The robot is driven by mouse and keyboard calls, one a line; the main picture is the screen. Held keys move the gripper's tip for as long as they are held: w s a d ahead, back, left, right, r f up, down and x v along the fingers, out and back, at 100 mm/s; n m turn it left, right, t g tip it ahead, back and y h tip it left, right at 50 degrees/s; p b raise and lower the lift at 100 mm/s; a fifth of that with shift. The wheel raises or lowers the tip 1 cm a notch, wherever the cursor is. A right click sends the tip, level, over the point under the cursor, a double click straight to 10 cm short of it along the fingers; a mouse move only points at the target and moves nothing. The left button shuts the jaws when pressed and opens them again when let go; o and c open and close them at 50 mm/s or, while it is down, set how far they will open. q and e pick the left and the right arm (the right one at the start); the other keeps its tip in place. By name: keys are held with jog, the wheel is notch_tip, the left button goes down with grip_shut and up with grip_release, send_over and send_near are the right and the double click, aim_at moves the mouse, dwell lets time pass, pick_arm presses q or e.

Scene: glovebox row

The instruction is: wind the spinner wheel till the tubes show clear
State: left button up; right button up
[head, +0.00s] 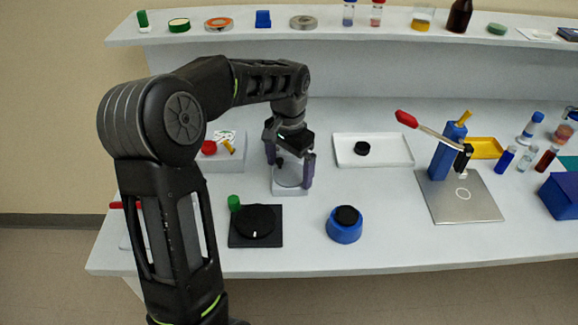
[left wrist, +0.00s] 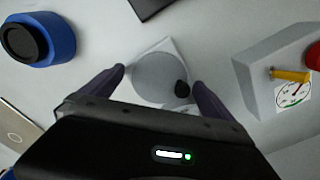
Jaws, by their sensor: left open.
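A pale round disc (head: 288,178), apparently the spinner wheel, sits on a white square base (head: 289,191) in the middle left of the bench. In the left wrist view the disc (left wrist: 158,78) is grey and has a small black knob (left wrist: 181,89) near its edge. My left gripper (head: 289,168) is open above the disc, its purple fingers on either side of it. In the left wrist view the gripper (left wrist: 160,76) has the knob near its right finger, with nothing held. Whether a finger touches it cannot be told. I cannot make out tubes in the disc.
A box with gauge and red button (head: 222,152) stands left of the disc. A black dial plate (head: 268,238) and a blue round device (head: 344,232) are in front. A white tray (head: 345,160) and a red-handled lever device (head: 440,160) are to the right.

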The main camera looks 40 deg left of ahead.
aim_at(290, 173)
pick_arm(q)
notch_tip(290, 173, up, 8)
jog(key=shift+f, duration=0.1)
dwell(0.4)
jog(key=n+p, duration=0.6)
jog(key=n, duration=0.3)
jog(key=shift+d, duration=0.1)
jog(key=shift+w+n, duration=0.15)
jog(key=shift+n, duration=0.75)
